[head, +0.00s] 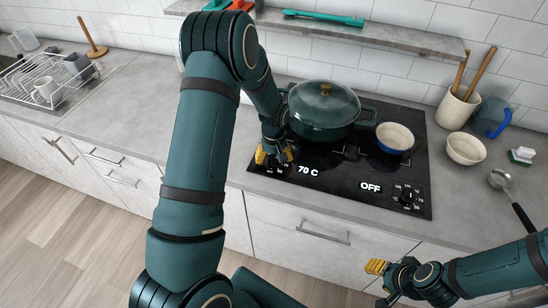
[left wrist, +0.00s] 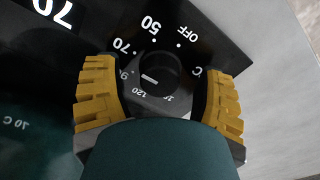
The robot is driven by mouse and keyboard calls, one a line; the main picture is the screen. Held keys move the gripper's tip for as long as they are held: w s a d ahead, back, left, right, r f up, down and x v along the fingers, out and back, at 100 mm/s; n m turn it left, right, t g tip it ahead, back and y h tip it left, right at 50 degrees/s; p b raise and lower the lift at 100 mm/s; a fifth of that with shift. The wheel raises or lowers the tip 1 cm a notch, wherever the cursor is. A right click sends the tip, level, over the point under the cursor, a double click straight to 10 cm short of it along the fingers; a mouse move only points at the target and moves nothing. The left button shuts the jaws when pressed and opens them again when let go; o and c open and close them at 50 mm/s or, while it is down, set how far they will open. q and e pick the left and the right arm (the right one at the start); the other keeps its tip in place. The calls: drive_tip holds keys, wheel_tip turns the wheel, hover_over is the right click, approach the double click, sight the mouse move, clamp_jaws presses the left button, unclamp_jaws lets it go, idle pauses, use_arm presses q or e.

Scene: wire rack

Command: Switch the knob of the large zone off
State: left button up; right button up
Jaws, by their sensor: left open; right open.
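The black cooktop (head: 340,187) has two knobs at its front. The left knob, at the display reading 70 C (head: 308,171), is hidden behind my left gripper (head: 273,153) in the head view. In the left wrist view this knob (left wrist: 160,75) sits between the open yellow fingers of my left gripper (left wrist: 160,100), with a gap on each side. Its white mark faces the picture's left, away from OFF. The right knob (head: 407,196) stands beside a display reading OFF (head: 370,187). My right gripper (head: 377,267) is open and empty, in front of the counter.
A green lidded pot (head: 323,110) stands on the cooktop close behind my left gripper, with a small blue pan (head: 394,138) to its right. A bowl (head: 466,148), a utensil crock (head: 456,108) and a ladle (head: 505,185) are at right. A wire rack (head: 45,82) stands at far left.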

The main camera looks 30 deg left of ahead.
use_arm(q)
clamp_jaws()
drive_tip(key=shift+m, duration=0.3)
drive_tip(key=m+b, duration=0.1)
drive_tip(key=m, duration=0.2)
drive_tip(key=shift+m+b, duration=0.3)
drive_tip(key=shift+b, duration=0.1)
drive_tip(key=m+b, duration=0.1)
drive_tip(key=m, duration=0.8)
drive_tip(key=shift+b, duration=0.4)
drive_tip(key=m, duration=0.4)
drive_tip(key=shift+m, duration=0.3)
drive_tip(key=shift+d, duration=0.1)
